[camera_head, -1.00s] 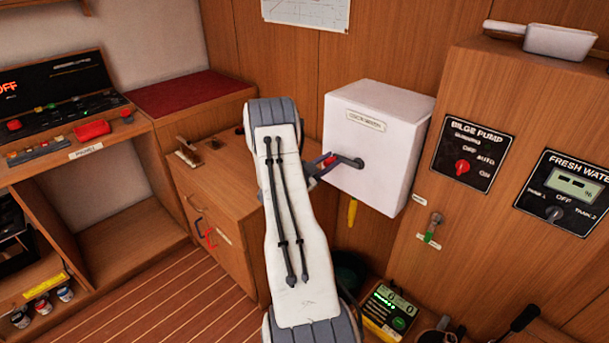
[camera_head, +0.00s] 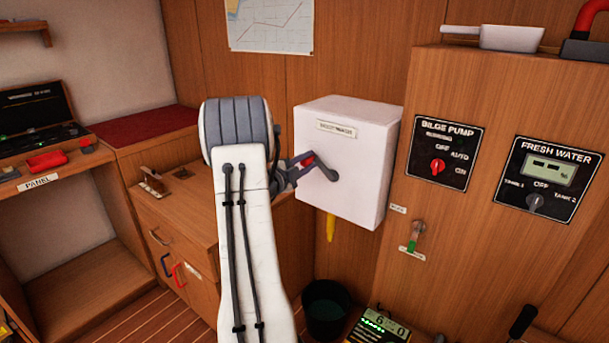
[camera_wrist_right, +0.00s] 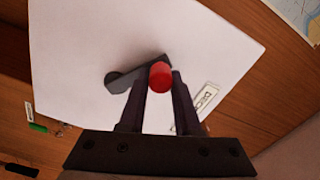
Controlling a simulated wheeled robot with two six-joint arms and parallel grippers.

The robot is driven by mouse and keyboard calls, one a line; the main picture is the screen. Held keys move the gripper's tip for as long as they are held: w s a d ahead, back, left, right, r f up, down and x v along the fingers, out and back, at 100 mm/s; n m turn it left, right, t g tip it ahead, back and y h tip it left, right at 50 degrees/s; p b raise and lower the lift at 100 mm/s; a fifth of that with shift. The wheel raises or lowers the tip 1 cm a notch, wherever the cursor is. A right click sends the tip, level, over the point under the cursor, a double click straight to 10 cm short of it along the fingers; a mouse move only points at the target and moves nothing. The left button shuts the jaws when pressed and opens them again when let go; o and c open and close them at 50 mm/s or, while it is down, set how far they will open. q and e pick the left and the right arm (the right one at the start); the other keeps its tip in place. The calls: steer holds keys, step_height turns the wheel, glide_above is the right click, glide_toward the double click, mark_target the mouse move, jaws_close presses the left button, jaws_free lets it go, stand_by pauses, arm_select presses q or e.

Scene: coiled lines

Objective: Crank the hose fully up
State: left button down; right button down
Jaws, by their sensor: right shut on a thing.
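The white hose reel box (camera_head: 350,160) is mounted on the wooden wall, with a label on its front. A dark crank arm (camera_head: 325,168) with a red knob (camera_head: 308,160) sticks out of its front face. My right gripper (camera_head: 303,163) is shut on the red crank knob; the right wrist view shows the knob (camera_wrist_right: 160,76) between its two fingers. In that view the crank arm (camera_wrist_right: 130,77) points left from the knob. A yellow hose end (camera_head: 331,228) hangs below the box. My left gripper is not in view.
A dark bucket (camera_head: 326,308) stands on the floor below the box. A cabinet with the bilge pump panel (camera_head: 444,153) and fresh water panel (camera_head: 546,180) stands close on the right. A wooden drawer unit (camera_head: 190,235) is behind my right arm.

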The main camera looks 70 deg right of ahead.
steer(key=shift+s+a+r+m+b, duration=0.15)
steer(key=shift+s+r+m+b, duration=0.45)
steer(key=shift+m+b, duration=0.95)
steer(key=shift+s+a+r+m+b, duration=0.15)
steer(key=shift+s+r+m+b, duration=0.6)
steer(key=shift+b, duration=1.5)
steer(key=shift+s+a+r+m+b, duration=0.2)
steer(key=shift+s+m+b, duration=0.55)
steer(key=shift+m+b, duration=0.85)
steer(key=shift+s+a+r+m+b, duration=0.15)
steer(key=shift+s+m+b, duration=0.65)
steer(key=shift+b, duration=1.35)
steer(key=shift+a, duration=0.1)
steer(key=c, duration=0.6)
jaws_free()
steer(key=shift+f, duration=0.2)
steer(key=v, duration=1)
steer(key=shift+a, duration=0.2)
steer(key=shift+w, duration=0.1)
